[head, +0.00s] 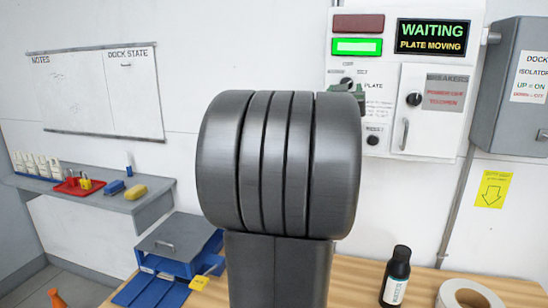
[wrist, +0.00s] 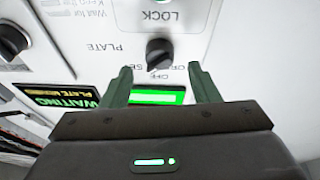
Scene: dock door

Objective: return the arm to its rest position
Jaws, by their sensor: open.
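My gripper (wrist: 159,68) shows in the wrist view with its two green fingers apart and nothing held between them. A black rotary knob (wrist: 159,52) of the control panel appears between and just beyond the fingertips; I cannot tell how far away it is.
A grey isolator box (head: 512,85) hangs at the right. A wooden bench (head: 365,290) below carries a dark bottle (head: 397,277), a tape roll (head: 468,295) and a blue box (head: 180,250). A grey shelf (head: 95,193) with small items is at the left, under a whiteboard (head: 95,92).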

